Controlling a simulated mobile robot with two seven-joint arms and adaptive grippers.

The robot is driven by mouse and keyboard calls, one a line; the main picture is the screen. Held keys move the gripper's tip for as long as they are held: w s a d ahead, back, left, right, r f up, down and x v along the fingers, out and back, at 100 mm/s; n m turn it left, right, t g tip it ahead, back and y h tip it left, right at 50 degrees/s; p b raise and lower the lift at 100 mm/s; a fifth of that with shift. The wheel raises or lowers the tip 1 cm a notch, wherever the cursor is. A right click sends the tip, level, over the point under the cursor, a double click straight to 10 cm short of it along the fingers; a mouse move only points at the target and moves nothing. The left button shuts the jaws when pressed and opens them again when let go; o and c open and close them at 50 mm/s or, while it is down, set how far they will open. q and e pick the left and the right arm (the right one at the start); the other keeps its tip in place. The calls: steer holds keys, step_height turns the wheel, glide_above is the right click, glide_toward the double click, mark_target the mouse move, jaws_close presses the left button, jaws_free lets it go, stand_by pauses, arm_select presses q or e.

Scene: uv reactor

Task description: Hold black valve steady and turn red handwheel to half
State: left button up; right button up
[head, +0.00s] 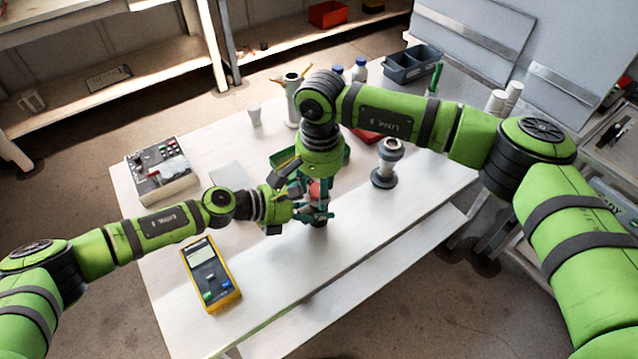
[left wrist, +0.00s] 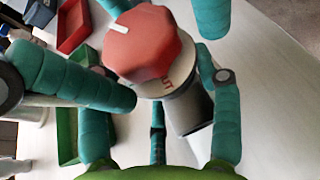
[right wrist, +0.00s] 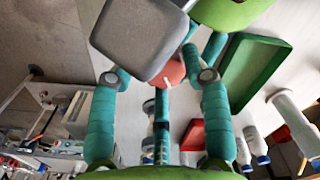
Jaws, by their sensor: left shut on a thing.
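The red handwheel (left wrist: 150,45), with a white mark on its rim, sits atop the black valve (left wrist: 188,108) on the white table. It also shows in the head view (head: 315,188) and partly in the right wrist view (right wrist: 172,73). My left gripper (head: 308,207) is shut on the black valve from the left, below the handwheel; its fingers flank the valve in the left wrist view. My right gripper (head: 318,192) comes from above, with its fingers spread on either side of the handwheel, open.
A yellow multimeter (head: 211,275) and a control box (head: 160,172) lie on the left of the table (head: 370,240). A grey-blue stand (head: 387,163) is close on the right. A green tray (right wrist: 252,72), a red tray (right wrist: 193,135) and bottles stand behind. The front right is clear.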

steer(key=shift+r, duration=0.1)
steer(key=shift+w+r, duration=0.1)
steer(key=shift+r, duration=0.15)
steer(key=r, duration=0.7)
steer(key=shift+s+r, duration=0.15)
steer(key=shift+s, duration=0.15)
steer(key=f+m, duration=0.2)
steer(key=m, duration=0.5)
steer(key=f+m, duration=0.3)
steer(key=m, duration=0.4)
steer(key=f+m, duration=0.3)
steer(key=m, duration=0.5)
steer(key=shift+w+d, duration=0.15)
steer(key=shift+w, duration=0.1)
steer(key=c, duration=1.1)
